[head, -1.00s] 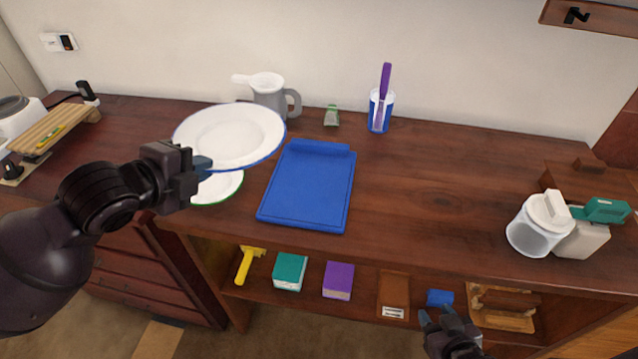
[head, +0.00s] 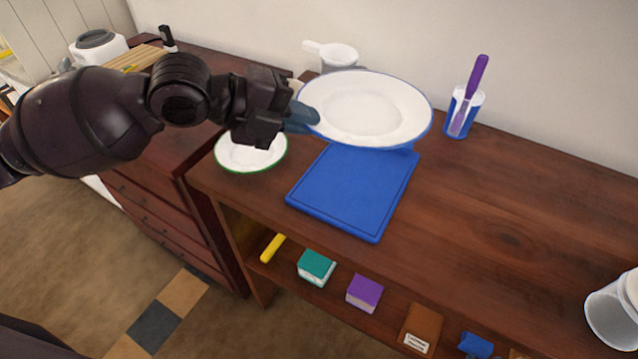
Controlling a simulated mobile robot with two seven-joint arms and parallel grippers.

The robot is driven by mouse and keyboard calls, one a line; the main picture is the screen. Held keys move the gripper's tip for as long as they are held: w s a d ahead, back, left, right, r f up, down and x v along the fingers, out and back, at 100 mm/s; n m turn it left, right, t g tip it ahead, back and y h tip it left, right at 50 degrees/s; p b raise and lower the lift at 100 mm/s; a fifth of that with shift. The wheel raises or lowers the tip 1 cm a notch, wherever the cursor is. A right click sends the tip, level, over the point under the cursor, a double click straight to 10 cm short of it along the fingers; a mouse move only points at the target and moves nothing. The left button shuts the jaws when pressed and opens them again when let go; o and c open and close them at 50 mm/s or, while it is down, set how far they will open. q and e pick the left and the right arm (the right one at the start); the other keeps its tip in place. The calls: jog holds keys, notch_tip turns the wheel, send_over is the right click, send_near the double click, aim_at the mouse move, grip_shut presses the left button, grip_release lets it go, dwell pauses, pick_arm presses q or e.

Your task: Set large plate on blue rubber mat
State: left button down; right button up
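The large white plate with a blue rim (head: 372,105) is held up in the air, roughly level, by my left gripper (head: 303,118). The gripper is shut on the plate's left edge. The blue rubber mat (head: 352,194) lies flat on the wooden worktop. The plate is above the mat's far end and hides part of it. Most of the mat's near part is bare. My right gripper does not show in the head view.
A smaller green-rimmed plate (head: 250,153) lies left of the mat. A grey jug (head: 335,56) stands behind the large plate. A blue-and-white cup with a purple utensil (head: 463,110) stands behind, to the right. The worktop (head: 480,205) right of the mat is clear.

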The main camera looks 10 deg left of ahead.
pick_arm(q)
jog(key=b, duration=0.1)
send_over(307, 199)
notch_tip(307, 199, down, 10)
jog(key=shift+w+f, duration=0.1)
jog(key=shift+f, duration=0.5)
notch_tip(307, 199, down, 4)
jog(key=shift+r+b, duration=0.1)
jog(key=shift+b, duration=0.4)
jog(key=shift+f, duration=0.25)
jog(key=shift+f, duration=0.1)
jog(key=c, duration=1.6)
grip_release()
